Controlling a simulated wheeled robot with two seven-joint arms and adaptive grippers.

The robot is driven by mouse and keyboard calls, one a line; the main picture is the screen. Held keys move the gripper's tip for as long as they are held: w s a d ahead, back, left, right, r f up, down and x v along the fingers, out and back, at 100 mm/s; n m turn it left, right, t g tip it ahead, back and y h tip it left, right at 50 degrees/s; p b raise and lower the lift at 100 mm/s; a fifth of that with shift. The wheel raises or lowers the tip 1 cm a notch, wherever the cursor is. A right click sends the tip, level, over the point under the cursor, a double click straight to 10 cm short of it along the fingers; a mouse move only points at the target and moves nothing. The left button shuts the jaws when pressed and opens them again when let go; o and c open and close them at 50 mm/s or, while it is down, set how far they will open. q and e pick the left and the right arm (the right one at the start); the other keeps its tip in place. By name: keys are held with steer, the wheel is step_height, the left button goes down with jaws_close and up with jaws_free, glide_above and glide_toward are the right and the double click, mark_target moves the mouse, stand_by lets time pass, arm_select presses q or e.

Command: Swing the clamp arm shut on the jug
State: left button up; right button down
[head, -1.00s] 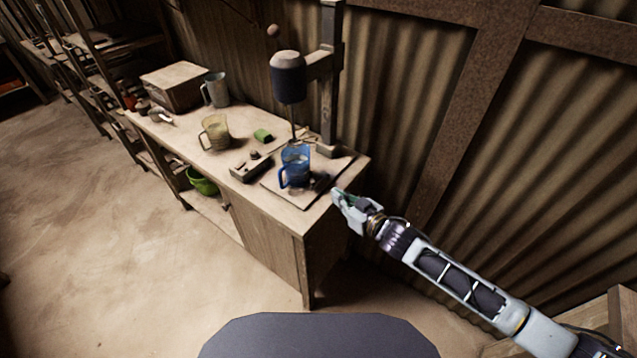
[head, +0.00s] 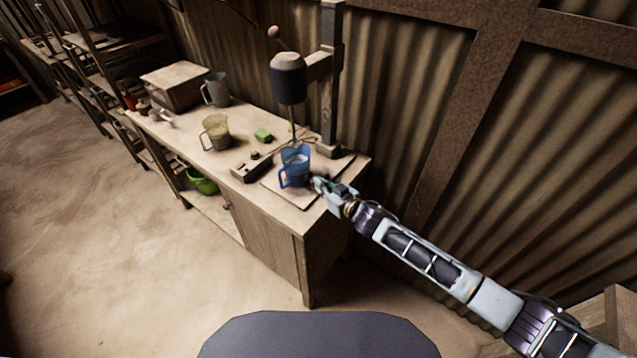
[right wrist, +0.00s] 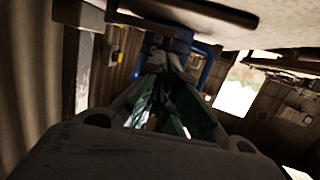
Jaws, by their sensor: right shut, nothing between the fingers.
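The blue jug (head: 295,167) stands upright on the base board (head: 310,198) under the press, its handle toward the left. My right gripper (head: 317,183) is shut and empty, its tips close beside the jug's lower right side. Whether they touch the jug or the clamp arm I cannot tell. In the right wrist view the fingertips (right wrist: 165,62) are together in front of the blue jug (right wrist: 205,72). The clamp arm is not clear in the head view, where my gripper covers the spot right of the jug. My left gripper is out of view.
The press post (head: 330,90) and its dark head (head: 288,80) rise behind the jug. A control box (head: 251,167), a green block (head: 263,135), a yellowish jug (head: 215,132) and a grey jug (head: 216,90) stand to the left. A corrugated wall (head: 400,110) bounds the right.

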steer(key=shift+x, duration=0.9)
steer(key=shift+a, duration=0.15)
steer(key=shift+w+a+m+t+h+b, duration=0.15)
steer(key=shift+a+m+t+h+b, duration=0.3)
steer(key=shift+b, duration=0.2)
steer(key=shift+w+a+m+t+h+b, duration=0.35)
steer(key=shift+m+t+h+b, duration=0.1)
steer(key=shift+m+h+b, duration=0.35)
steer(key=shift+h, duration=0.25)
steer(key=shift+w+a, duration=0.3)
steer(key=shift+s, duration=0.1)
